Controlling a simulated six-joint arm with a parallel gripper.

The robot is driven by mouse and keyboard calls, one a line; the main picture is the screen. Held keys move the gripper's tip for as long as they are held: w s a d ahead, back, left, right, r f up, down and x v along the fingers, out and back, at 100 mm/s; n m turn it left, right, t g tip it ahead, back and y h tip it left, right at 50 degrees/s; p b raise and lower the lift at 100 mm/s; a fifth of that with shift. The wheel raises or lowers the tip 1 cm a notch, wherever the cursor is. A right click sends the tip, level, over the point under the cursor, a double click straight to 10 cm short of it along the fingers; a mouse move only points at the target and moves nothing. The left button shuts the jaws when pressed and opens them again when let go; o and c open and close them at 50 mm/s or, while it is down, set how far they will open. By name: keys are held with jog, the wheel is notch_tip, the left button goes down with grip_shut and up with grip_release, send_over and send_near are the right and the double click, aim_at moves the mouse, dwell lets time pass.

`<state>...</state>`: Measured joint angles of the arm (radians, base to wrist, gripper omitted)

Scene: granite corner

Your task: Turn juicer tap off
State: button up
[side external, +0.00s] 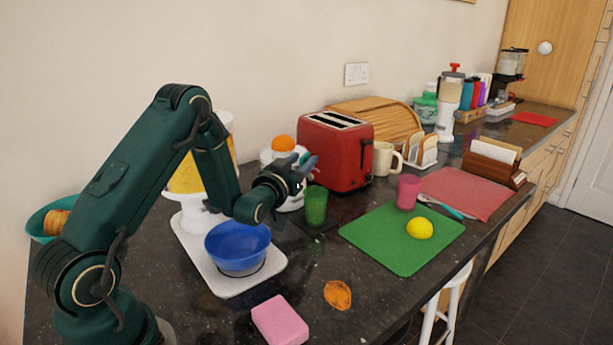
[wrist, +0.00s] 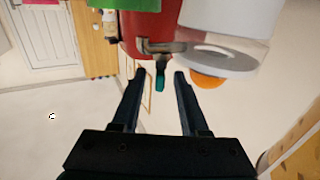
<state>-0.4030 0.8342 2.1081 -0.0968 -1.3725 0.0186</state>
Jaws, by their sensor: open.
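The juicer (side external: 278,156) is white with an orange fruit (side external: 283,143) on top. It stands left of the red toaster, and my arm hides part of it. The wrist view looks inverted. There, the juicer's pale body (wrist: 225,22) is at upper right, with a metallic tap (wrist: 158,47) and a teal lever (wrist: 160,80). In the side view my gripper (side external: 305,165) is beside the juicer, above a green glass (side external: 316,203). In the wrist view my gripper (wrist: 159,74) is open, with the lever between its fingertips. I cannot tell whether either finger touches it.
The red toaster (side external: 335,150) stands close behind my gripper. A blue bowl (side external: 238,250) sits on a white scale (side external: 240,283) under my arm. A green mat (side external: 385,245) with a lemon (side external: 419,228) lies to the right. A pink sponge (side external: 279,322) is at the front.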

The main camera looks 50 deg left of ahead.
aim_at(309, 154)
jog(key=shift+x, duration=2.5)
grip_shut()
